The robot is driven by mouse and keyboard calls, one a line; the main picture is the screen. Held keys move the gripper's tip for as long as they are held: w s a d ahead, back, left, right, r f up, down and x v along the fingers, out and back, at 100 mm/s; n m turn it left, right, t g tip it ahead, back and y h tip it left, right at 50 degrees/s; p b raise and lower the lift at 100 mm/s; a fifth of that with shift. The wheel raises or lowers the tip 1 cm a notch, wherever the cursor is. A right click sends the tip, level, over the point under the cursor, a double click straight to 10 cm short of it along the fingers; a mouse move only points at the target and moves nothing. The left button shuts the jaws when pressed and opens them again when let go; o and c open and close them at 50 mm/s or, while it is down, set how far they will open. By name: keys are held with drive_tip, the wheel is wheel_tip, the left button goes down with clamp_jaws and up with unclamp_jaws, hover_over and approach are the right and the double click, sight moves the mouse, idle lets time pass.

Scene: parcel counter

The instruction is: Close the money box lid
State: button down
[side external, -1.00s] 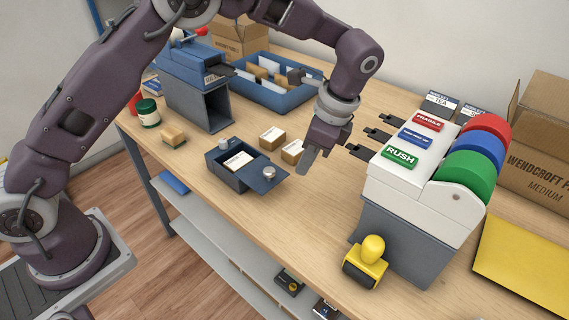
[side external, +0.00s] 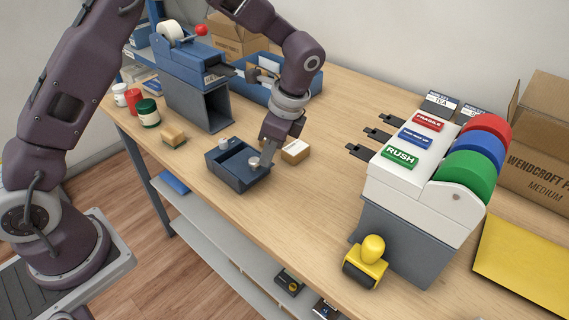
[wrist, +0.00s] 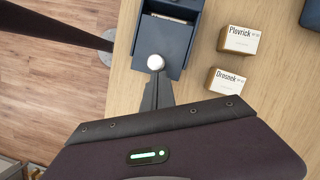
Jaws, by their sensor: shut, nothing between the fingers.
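The money box (side external: 222,176) is a small dark blue box on the counter, left of centre in the side view. Its sliding lid (side external: 240,165) has a pale round knob (side external: 253,162) and covers much of the top, with a gap open at the far end from my gripper. In the wrist view the knob (wrist: 155,62) sits near the lid's near edge, and a pale slip shows in the open part of the box (wrist: 139,38). My gripper (side external: 266,162) is shut and empty, its fingertips right beside the knob, apparently touching it.
Two small labelled parcels (wrist: 240,40) (wrist: 228,80) lie right of the box in the wrist view.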

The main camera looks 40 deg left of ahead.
drive_tip(key=shift+a, duration=1.55)
drive_tip(key=shift+w+d, duration=0.15)
drive_tip(key=shift+d, duration=0.2)
drive_tip(key=w+d+r, duration=0.3)
drive_tip(key=d+r, duration=0.3)
drive_tip(key=r, duration=0.4)
drive_tip(key=s+a+r+n+t, duration=0.1)
drive_tip(key=s+a+r+n, duration=0.15)
drive_tip(key=s+r, duration=0.35)
drive_tip(key=s+a+r+n+t+h, duration=0.1)
drive_tip(key=s+a+r+n+t, duration=0.15)
drive_tip(key=s, duration=0.35)
drive_tip(key=s+a+r+n+t+h, duration=0.1)
drive_tip(key=s+r+n, duration=0.2)
drive_tip(key=s, duration=0.4)
drive_tip(key=s+f+n+t+h, duration=0.1)
drive_tip(key=s+f+n, duration=0.3)
drive_tip(key=s, duration=0.4)
drive_tip(key=shift+s+n+t, duration=0.35)
drive_tip(key=shift+n+t, duration=0.05)
drive_tip(key=shift+t, duration=0.35)
